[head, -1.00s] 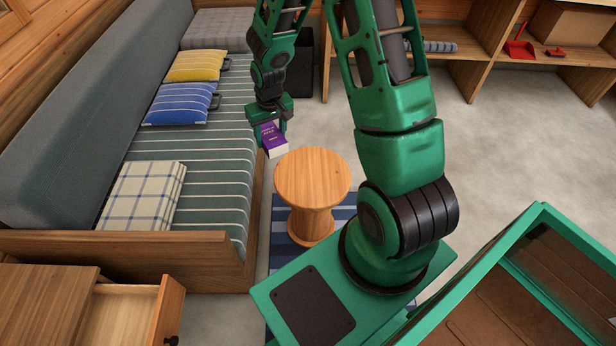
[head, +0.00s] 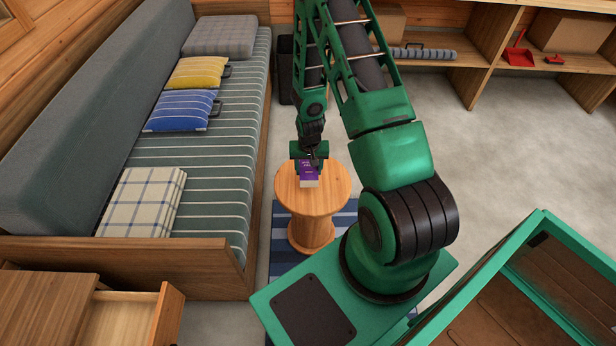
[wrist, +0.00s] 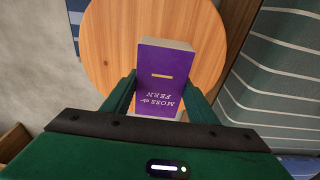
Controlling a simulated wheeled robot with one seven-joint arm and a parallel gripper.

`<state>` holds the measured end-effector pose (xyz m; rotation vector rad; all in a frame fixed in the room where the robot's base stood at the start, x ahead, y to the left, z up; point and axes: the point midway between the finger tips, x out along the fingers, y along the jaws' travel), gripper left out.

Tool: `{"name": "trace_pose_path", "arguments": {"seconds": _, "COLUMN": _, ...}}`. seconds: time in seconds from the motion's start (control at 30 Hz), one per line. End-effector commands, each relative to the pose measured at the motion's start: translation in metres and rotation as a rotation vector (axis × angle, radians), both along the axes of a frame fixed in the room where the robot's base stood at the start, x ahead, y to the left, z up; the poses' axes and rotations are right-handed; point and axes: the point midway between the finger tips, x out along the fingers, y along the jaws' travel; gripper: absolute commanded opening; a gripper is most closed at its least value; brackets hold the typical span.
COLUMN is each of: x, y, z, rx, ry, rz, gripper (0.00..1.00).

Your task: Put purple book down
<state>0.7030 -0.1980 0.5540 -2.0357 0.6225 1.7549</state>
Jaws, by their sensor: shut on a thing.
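The purple book (head: 308,171) is in my gripper (head: 309,162), over the round wooden stool (head: 327,197). In the wrist view the book (wrist: 161,80) lies between the two green fingers of my gripper (wrist: 158,95), cover facing the camera, with the title "Moss & Fern". The stool top (wrist: 110,45) spreads behind and below it. My gripper is shut on the book. I cannot tell whether the book's underside touches the stool top. The stool top is otherwise bare.
A bench with a striped seat (head: 200,150) runs along the left, holding a yellow cushion (head: 197,73), a blue cushion (head: 180,110) and a folded checked blanket (head: 143,202). An open drawer (head: 125,318) is at the lower left. A striped rug (head: 283,240) lies under the stool.

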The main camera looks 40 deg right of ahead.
Motion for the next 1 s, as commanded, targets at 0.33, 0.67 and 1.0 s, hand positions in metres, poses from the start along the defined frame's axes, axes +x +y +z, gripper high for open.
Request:
{"name": "trace_pose_path", "arguments": {"seconds": 0.33, "x": 0.004, "y": -0.023, "z": -0.018, "rx": 0.000, "ry": 0.001, "rz": 0.000, "gripper": 0.25}}
{"name": "trace_pose_path", "arguments": {"seconds": 0.67, "x": 0.004, "y": -0.023, "z": -0.053, "rx": 0.000, "ry": 0.000, "rz": -0.001, "gripper": 0.25}}
{"name": "trace_pose_path", "arguments": {"seconds": 1.0, "x": 0.004, "y": -0.024, "z": -0.056, "rx": -0.001, "ry": 0.000, "rz": -0.001, "gripper": 0.25}}
